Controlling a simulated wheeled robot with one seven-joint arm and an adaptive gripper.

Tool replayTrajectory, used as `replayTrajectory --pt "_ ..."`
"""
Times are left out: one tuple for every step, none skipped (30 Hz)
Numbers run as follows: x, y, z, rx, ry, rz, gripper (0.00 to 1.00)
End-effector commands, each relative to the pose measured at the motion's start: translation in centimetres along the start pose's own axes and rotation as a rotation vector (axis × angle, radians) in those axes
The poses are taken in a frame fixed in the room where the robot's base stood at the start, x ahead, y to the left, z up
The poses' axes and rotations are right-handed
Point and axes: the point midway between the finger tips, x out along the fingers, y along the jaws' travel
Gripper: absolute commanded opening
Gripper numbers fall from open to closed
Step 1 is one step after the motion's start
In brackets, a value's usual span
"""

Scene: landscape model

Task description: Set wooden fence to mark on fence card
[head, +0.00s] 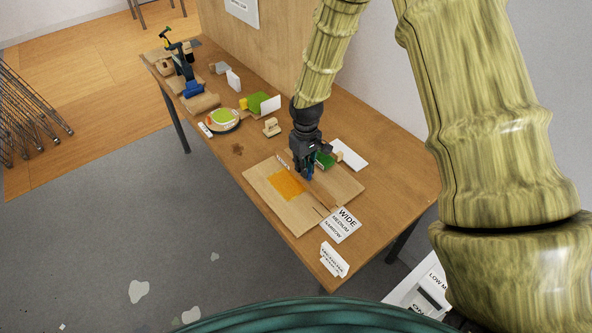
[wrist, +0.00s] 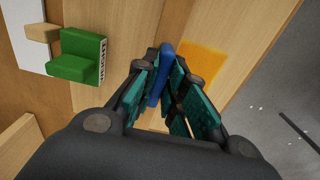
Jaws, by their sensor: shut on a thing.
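My gripper (head: 305,175) is over the wooden board (head: 262,190), with its fingers pointing down. In the wrist view its teal-padded fingers are around a narrow upright blue piece (wrist: 163,70). The wooden fence is hard to tell from the board, and I cannot tell whether the blue piece is part of it. An orange patch (head: 283,184) lies on the board left of my gripper; it also shows in the wrist view (wrist: 204,63). The white card (head: 341,224) reading WIDE, MEDIUM, NARROW lies at the board's near right corner. A thin dark line on the board runs towards it.
A small white sign (head: 333,260) stands at the table's near end. A round plate (head: 220,119), green and yellow blocks and a blue tool (head: 191,88) stand farther along the table.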

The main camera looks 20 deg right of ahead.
Motion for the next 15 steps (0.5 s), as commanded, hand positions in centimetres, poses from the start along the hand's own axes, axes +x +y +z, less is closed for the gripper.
replayTrajectory --pt "0.14 0.08 -0.04 0.001 0.001 0.000 0.00" --pt "0.15 0.07 -0.04 0.001 0.001 0.000 0.00" --pt "0.16 0.06 -0.03 0.001 0.002 0.000 0.00" --pt "0.16 0.06 -0.03 0.001 0.002 0.000 0.00" --pt "0.17 0.05 -0.03 0.001 0.002 0.000 0.00" --pt "0.17 0.04 -0.03 0.001 0.002 0.000 0.00" --pt "0.17 0.02 -0.03 0.000 0.002 0.000 0.14" --pt "0.17 0.01 -0.04 0.000 0.002 0.000 0.20" --pt "0.17 -0.01 -0.04 0.000 0.001 0.000 0.27" --pt "0.17 -0.01 -0.04 0.000 0.001 0.000 0.32" --pt "0.16 -0.01 -0.03 0.000 0.001 0.000 0.34" --pt "0.15 0.00 -0.03 0.000 0.001 0.000 0.34" --pt "0.14 0.00 -0.02 0.000 0.001 0.000 0.34" --pt "0.13 0.01 -0.01 0.000 0.001 0.000 0.34" --pt "0.12 0.02 0.00 0.000 0.001 0.000 0.34"
